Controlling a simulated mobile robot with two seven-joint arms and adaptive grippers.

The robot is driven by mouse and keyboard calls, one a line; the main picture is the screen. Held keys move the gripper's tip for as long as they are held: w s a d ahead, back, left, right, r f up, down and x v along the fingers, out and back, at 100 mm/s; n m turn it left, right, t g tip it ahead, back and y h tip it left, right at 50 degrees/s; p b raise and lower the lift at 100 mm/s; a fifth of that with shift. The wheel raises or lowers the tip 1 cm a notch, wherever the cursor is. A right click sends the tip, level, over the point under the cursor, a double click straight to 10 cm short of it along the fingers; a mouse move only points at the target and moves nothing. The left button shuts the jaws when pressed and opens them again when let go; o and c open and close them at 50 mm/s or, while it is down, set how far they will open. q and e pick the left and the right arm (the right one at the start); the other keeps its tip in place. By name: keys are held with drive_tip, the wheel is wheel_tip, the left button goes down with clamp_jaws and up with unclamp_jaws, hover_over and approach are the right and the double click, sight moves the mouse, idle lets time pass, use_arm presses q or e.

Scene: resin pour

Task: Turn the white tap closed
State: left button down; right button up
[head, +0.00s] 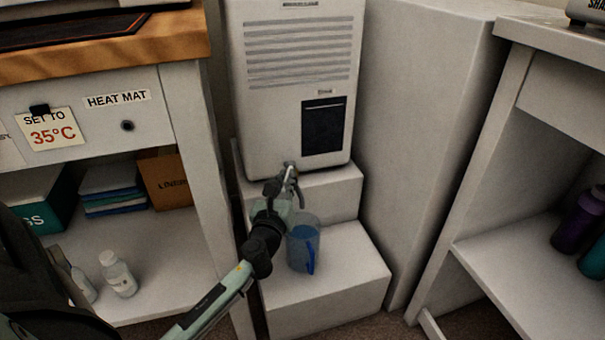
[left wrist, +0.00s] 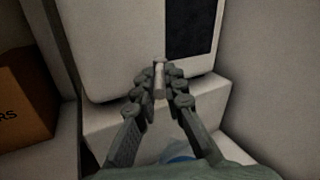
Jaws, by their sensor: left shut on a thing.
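The white tap (left wrist: 160,78) sticks out at the lower front of a pale grey boxy machine (head: 297,85) with a vent grille and a dark window. My left gripper (head: 288,181) reaches up to it, and in the left wrist view its fingers (left wrist: 160,90) are shut on the tap from both sides. The fingers hide much of the tap, so I cannot tell how far it is turned. A clear blue jug (head: 303,246) stands upright on the lower step below the tap, partly behind my left arm. My right gripper is not in view.
The machine stands on a white stepped plinth (head: 345,277). A tall grey block (head: 420,130) rises close on the right. A bench (head: 75,110) with a shelf of boxes and bottles stands left, and a shelf unit (head: 520,262) with dark bottles right.

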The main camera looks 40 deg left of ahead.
use_arm(q)
drive_tip(key=shift+a+h, duration=0.1)
drive_tip(key=shift+h, duration=0.3)
drive_tip(key=c, duration=1.6)
unclamp_jaws()
drive_tip(key=v, duration=1.2)
drive_tip(key=shift+f, duration=0.15)
